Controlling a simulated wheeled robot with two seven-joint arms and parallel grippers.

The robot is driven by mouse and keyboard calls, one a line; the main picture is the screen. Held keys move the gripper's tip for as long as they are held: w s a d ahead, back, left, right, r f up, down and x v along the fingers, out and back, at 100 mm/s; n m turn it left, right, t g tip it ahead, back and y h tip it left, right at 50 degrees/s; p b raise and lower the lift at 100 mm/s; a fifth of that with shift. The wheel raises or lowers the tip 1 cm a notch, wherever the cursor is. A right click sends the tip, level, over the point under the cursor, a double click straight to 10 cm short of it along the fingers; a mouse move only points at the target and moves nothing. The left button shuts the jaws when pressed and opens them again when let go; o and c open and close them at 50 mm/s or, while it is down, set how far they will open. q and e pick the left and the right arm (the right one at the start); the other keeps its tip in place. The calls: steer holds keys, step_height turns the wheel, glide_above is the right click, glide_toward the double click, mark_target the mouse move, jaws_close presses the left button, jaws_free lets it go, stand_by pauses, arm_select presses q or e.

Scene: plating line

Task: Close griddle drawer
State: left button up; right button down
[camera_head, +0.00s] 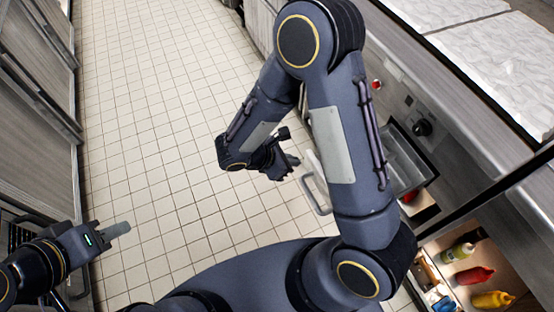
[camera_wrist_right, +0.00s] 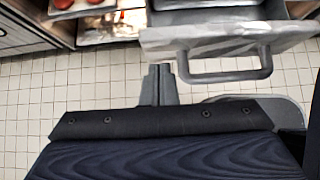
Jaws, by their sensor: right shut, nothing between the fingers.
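The griddle drawer (camera_head: 413,162) is a grey metal drawer standing pulled out of the counter front, partly hidden behind my right arm in the head view. Its bar handle (camera_head: 318,196) faces the aisle. In the right wrist view the drawer front (camera_wrist_right: 160,41) and its handle (camera_wrist_right: 228,77) show at the top. My right gripper (camera_head: 293,161) is shut and empty, in front of the drawer beside the handle. Its fingertips (camera_wrist_right: 160,70) show just left of the handle; I cannot tell whether they touch. My left gripper (camera_head: 121,229) is away on the left, its jaw state unclear.
A control knob (camera_head: 423,128) and a red button (camera_head: 377,85) are on the counter front. An open compartment at lower right holds several sauce bottles (camera_head: 474,275). The tiled aisle floor (camera_head: 160,120) is clear. Steel cabinets (camera_head: 35,110) line the left side.

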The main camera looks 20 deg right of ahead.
arm_select(q)
steer(key=shift+r, duration=0.15)
arm_select(e)
steer(key=shift+d, duration=1.25)
steer(key=shift+w, duration=0.1)
